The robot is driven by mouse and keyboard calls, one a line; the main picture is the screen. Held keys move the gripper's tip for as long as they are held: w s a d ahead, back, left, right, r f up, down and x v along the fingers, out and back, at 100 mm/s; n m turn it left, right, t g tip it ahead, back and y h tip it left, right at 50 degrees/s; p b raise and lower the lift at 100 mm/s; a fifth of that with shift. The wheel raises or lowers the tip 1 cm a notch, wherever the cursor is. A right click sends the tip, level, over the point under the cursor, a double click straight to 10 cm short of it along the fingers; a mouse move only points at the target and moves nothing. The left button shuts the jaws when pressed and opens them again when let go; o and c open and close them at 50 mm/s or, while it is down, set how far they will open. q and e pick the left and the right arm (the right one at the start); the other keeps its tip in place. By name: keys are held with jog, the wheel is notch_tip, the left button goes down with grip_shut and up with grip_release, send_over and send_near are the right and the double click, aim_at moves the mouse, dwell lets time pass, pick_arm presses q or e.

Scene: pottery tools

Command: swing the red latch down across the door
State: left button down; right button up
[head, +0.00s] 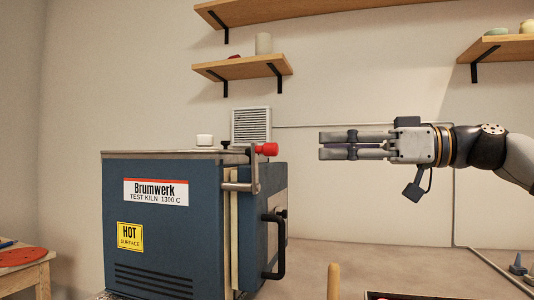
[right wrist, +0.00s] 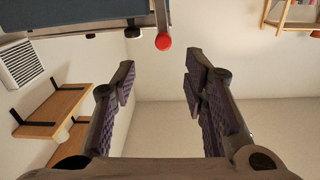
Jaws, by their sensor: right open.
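The blue kiln (head: 170,225) stands at the centre left in the head view. The red latch (head: 266,149) is a red knob on a metal arm at the kiln's top right corner. The knob sticks out to the right at the height of the kiln's top. The door (head: 268,220), with a black handle (head: 278,245), is on the kiln's right side. My right gripper (head: 322,146) is open and empty, to the right of the knob and apart from it, pointing left. In the right wrist view the red knob (right wrist: 164,41) shows beyond the fingers. My left gripper is not in view.
A wooden stool (head: 22,270) with a red disc is at the left. The space between gripper and knob is clear.

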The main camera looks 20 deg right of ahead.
aim_at(277, 149)
jog(key=x, duration=1)
jog(key=shift+s+a+p, duration=0.2)
jog(key=shift+a+p, duration=0.1)
jog(key=shift+a, duration=0.1)
jog(key=shift+w+a+f, duration=0.1)
jog(key=shift+w+a, duration=0.05)
jog(key=shift+w, duration=0.05)
grip_shut()
